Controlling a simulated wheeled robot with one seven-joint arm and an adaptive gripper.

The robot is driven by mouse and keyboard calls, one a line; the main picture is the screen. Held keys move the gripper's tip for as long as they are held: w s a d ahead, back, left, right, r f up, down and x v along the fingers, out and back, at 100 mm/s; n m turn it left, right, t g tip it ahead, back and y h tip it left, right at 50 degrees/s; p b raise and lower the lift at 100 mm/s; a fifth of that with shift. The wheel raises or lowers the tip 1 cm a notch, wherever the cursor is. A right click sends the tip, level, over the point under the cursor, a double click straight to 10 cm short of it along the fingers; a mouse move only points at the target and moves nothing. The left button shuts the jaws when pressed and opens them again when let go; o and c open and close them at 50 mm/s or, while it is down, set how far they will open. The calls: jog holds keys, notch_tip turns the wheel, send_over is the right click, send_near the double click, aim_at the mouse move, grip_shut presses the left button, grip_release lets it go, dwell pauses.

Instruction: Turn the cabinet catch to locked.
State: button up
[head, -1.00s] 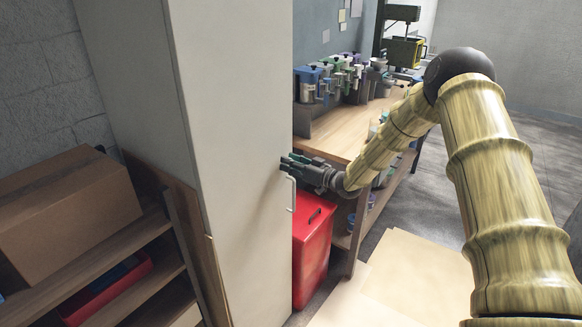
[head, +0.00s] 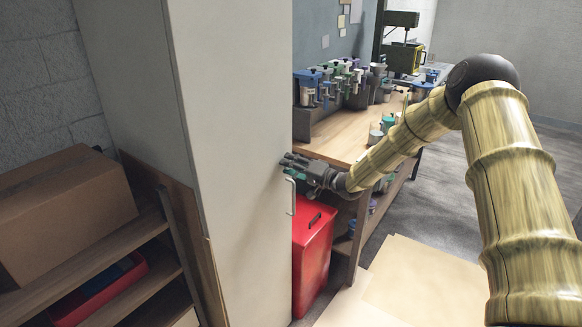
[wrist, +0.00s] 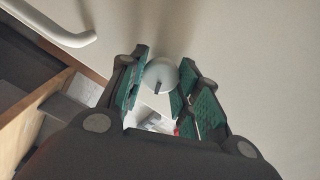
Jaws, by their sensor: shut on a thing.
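The cabinet (head: 235,120) is tall and pale, and its side toward me fills the middle of the head view. The catch (wrist: 161,74) is a round pale knob with a dark slot mark, seen between my fingers in the wrist view. My gripper (head: 290,165) is at the cabinet face just above the white handle (head: 291,195). The green finger pads of my gripper (wrist: 158,88) are shut on the catch, one on each side. The catch is hidden by the gripper in the head view.
The handle also shows in the wrist view (wrist: 60,28). A red bin (head: 313,255) stands beside the cabinet, below my arm. A wooden workbench (head: 345,145) with several coloured clamp-like tools is behind. A shelf with a cardboard box (head: 65,215) stands at left.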

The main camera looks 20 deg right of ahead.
jog(key=m, duration=0.4)
jog(key=shift+d+m, duration=0.15)
jog(key=shift+m, duration=0.25)
dwell(0.4)
jog(key=o, duration=1)
jog(key=shift+d, duration=0.15)
jog(key=shift+a, duration=0.2)
jog(key=v, duration=1.2)
jog(key=shift+d+f, duration=0.1)
jog(key=shift+d, duration=0.05)
